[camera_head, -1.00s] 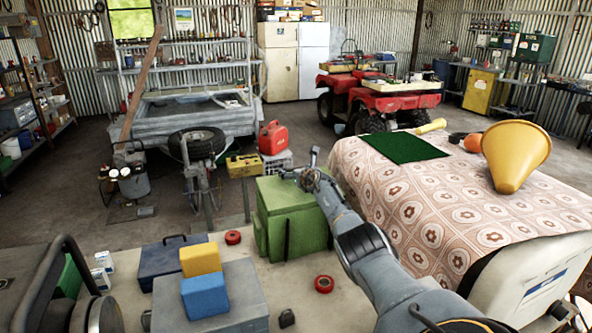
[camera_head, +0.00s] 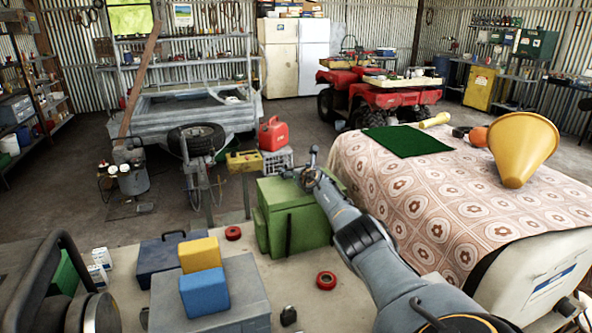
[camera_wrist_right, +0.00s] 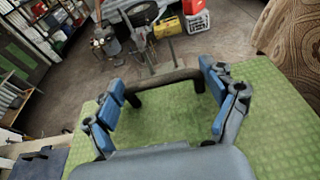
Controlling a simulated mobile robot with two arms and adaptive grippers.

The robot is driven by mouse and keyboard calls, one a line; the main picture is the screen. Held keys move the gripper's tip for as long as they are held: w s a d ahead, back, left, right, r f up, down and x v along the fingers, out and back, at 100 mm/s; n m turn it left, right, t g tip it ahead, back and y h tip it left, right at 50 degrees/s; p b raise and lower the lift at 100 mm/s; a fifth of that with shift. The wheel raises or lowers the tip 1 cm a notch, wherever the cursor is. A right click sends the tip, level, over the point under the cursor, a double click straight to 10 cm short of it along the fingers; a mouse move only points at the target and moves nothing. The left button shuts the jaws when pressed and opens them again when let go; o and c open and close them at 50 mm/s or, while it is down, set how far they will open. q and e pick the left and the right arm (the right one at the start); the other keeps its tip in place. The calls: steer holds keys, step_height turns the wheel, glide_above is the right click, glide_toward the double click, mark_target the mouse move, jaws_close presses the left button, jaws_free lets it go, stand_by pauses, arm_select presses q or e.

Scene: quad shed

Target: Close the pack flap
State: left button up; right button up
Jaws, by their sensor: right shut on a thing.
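The green pack (camera_head: 274,222) stands on the pale worktop in the middle of the head view. Its green top flap (camera_head: 275,188) lies over the box and looks flat; whether it is fully down I cannot tell. In the right wrist view the green top (camera_wrist_right: 160,122) fills the area below my gripper, with a dark bar handle (camera_wrist_right: 168,78) on it. My right gripper (camera_head: 300,163) is at the pack's top, its blue-padded fingers (camera_wrist_right: 160,82) at both ends of the handle, shut on it. My left gripper is not in view.
A patterned cloth (camera_head: 430,200) covers a bulky shape to the right, with a yellow funnel (camera_head: 520,150) on top.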

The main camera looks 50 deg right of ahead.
steer(key=o, duration=1.4)
steer(key=shift+w+r, duration=0.15)
steer(key=shift+r, duration=0.2)
steer(key=shift+w+f, duration=0.35)
steer(key=shift+f, duration=0.2)
steer(key=shift+s+r, duration=0.15)
steer(key=shift+s, duration=0.05)
steer(key=shift+s+r, duration=0.1)
steer(key=shift+r, duration=0.1)
steer(key=shift+d+r, duration=0.1)
steer(key=shift+r, duration=0.7)
step_height(320, 180, up, 8)
steer(key=shift+w+f, duration=0.15)
steer(key=shift+w, duration=0.15)
